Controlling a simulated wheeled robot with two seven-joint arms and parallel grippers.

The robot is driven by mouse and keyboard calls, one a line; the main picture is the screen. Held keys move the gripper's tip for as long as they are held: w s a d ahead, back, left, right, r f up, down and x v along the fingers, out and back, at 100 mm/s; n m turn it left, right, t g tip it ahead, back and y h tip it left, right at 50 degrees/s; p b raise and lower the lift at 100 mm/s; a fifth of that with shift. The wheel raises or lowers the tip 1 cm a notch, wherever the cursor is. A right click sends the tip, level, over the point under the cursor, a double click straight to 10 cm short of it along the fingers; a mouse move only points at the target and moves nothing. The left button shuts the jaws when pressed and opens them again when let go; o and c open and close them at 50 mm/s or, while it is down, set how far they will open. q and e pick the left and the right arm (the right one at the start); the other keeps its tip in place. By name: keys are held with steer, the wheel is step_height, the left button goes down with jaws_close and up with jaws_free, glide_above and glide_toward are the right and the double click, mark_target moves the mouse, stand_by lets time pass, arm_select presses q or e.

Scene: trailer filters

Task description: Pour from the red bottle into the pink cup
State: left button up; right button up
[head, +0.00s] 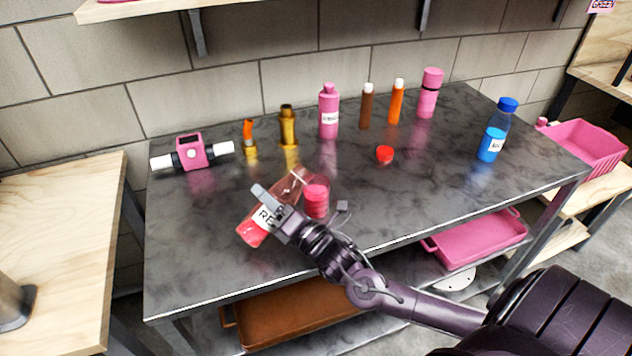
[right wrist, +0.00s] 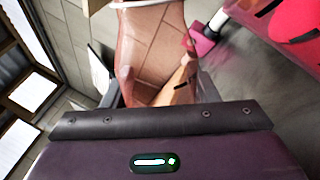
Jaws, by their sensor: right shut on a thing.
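The red bottle (head: 254,233), clear with a white label and red liquid at its lower left end, is held tilted above the dark table. Its neck points up and right, near the pink cup. My right gripper (head: 300,208) is shut on the bottle; the clear bottle wall also fills the middle of the right wrist view (right wrist: 150,50). The pink cup (head: 316,201) stands upright just right of the bottle, with pinkish red showing in it. I cannot tell whether bottle and cup touch, and no stream is visible. My left gripper is not in view.
A red cap (head: 384,154) lies on the table. Pink bottles (head: 329,112), brown and orange tubes, lipsticks and a pink device (head: 190,152) line the back. A blue bottle (head: 492,140) stands at right. The table's right front is clear. Trays sit on the shelf below.

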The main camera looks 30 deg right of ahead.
mark_target(273, 189)
steer(key=shift+a+r+m, duration=0.1)
steer(key=shift+r+m, duration=0.15)
steer(key=shift+m, duration=0.35)
stand_by(0.8)
steer(key=shift+a+r+m+h, duration=0.1)
steer(key=shift+r+m+h, duration=0.4)
steer(key=shift+r+m, duration=0.45)
stand_by(1.6)
steer(key=shift+d+r+m+t+h+p, duration=0.25)
steer(key=shift+m+p, duration=0.2)
steer(key=shift+m, duration=0.2)
steer(key=shift+d+r+m+t+h+p, duration=0.15)
steer(key=shift+d+r+m+h+p, duration=0.1)
steer(key=shift+m+p, duration=0.25)
stand_by(1.3)
steer(key=shift+r+m+p, duration=0.5)
steer(key=shift+m, duration=0.3)
stand_by(0.8)
